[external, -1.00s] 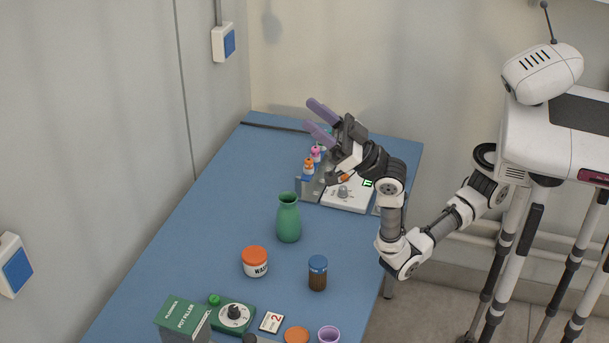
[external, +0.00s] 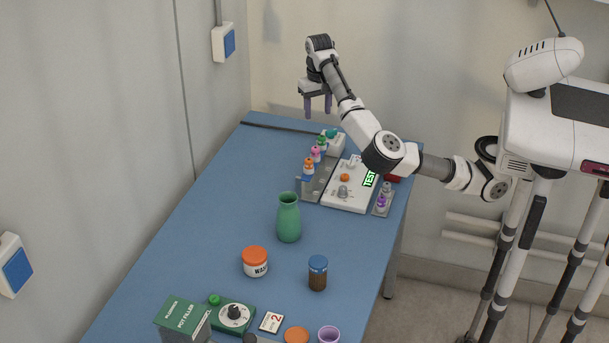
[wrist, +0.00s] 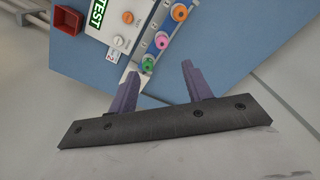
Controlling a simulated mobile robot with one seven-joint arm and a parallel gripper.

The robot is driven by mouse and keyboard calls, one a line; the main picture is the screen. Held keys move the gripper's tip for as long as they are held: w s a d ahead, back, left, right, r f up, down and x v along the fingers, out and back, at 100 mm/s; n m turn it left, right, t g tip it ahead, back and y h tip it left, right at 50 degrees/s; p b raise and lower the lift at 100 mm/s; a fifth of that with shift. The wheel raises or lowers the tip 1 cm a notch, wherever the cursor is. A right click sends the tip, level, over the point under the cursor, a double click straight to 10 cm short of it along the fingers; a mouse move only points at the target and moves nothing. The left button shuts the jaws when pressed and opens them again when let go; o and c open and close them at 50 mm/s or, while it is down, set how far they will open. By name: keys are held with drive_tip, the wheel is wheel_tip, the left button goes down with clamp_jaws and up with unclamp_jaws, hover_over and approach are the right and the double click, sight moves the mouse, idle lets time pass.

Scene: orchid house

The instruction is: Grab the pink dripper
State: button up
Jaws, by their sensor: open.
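The pink dripper (external: 315,154) stands in a grey rack (external: 314,186) on the blue table, between an orange dripper (external: 309,166) and a green dripper (external: 321,143). In the wrist view the pink dripper (wrist: 162,40) is near the top, between the orange and green ones. My gripper (external: 318,110) is above the far end of the table, fingers pointing down, open and empty. In the wrist view its two purple fingers (wrist: 160,82) are spread apart, the left fingertip overlapping the picture close to the green dripper. The pink dripper is apart from both fingers.
A white device with a green TEST display (external: 352,187) stands right of the rack. A smaller rack (external: 382,204) holds purple and grey drippers. A green vase (external: 288,218), a white jar with orange lid (external: 255,262) and a brown jar (external: 318,273) stand nearer.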

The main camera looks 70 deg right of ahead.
hover_over(315, 147)
drive_tip(key=f, duration=0.5)
drive_tip(key=s+f, duration=0.1)
drive_tip(key=f, duration=0.2)
drive_tip(key=shift+a+f, duration=0.2)
drive_tip(key=shift+f, duration=0.05)
drive_tip(key=shift+w+d+f+p, duration=0.1)
drive_tip(key=shift+w+f+p, duration=0.1)
drive_tip(key=shift+f, duration=0.7)
drive_tip(key=shift+w+a+f+p, duration=0.1)
drive_tip(key=shift+f+p, duration=0.15)
drive_tip(key=shift+f, duration=0.6)
drive_tip(key=shift+w+d+f+p, duration=0.1)
drive_tip(key=shift+f+p, duration=0.1)
drive_tip(key=shift+f, duration=0.7)
drive_tip(key=shift+c, duration=0.3)
drive_tip(key=c, duration=1)
